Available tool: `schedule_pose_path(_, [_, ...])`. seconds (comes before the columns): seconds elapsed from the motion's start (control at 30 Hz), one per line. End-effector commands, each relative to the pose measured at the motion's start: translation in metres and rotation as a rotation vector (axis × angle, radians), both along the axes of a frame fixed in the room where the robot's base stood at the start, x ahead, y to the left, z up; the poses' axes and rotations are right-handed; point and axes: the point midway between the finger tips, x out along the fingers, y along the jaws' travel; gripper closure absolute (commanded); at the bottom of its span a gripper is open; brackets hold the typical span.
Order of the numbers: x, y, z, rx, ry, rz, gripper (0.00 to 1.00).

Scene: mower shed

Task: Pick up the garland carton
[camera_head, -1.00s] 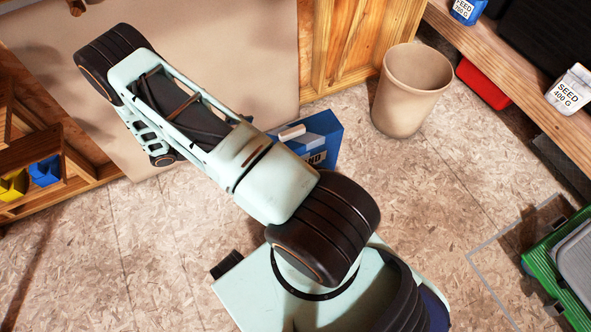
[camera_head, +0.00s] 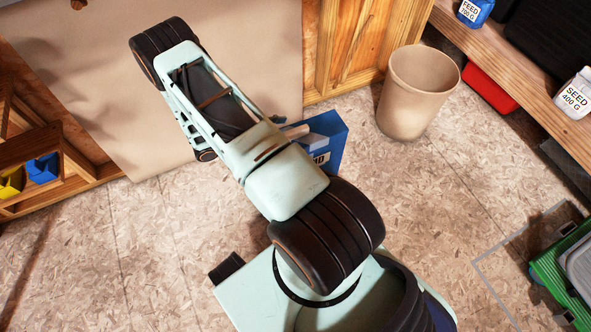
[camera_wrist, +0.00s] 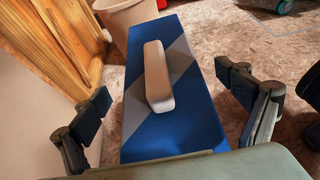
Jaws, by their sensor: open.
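The blue carton with grey-blue diagonal patches stands on the floor, partly hidden behind my arm in the head view (camera_head: 329,132). I take it for the garland carton; its label is mostly covered. In the wrist view the carton (camera_wrist: 195,128) fills the middle, with a pale beige raised handle on its top (camera_wrist: 158,75). My gripper (camera_wrist: 172,103) is open and empty, one finger to the left of the carton and one to the right. The near end of the carton is hidden by the gripper body. I cannot tell whether either finger touches it.
A beige bin (camera_head: 417,92) stands just beyond the carton, to its right. A wooden cabinet (camera_head: 350,45) is behind. The floor at lower left is clear.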

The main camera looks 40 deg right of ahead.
Motion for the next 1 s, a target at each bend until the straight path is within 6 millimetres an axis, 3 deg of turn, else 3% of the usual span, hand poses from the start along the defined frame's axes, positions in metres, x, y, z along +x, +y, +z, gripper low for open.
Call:
schedule_pose_path(0.2, [-0.0002,-0.0002,0.0003,0.0,0.0,0.0,0.09])
schedule_pose_path(0.9, [-0.0001,0.0,0.0004,-0.001,0.0,0.0,0.86])
schedule_pose_path(1.0, [0.0001,-0.001,0.0021,-0.004,0.0,0.0,0.86])
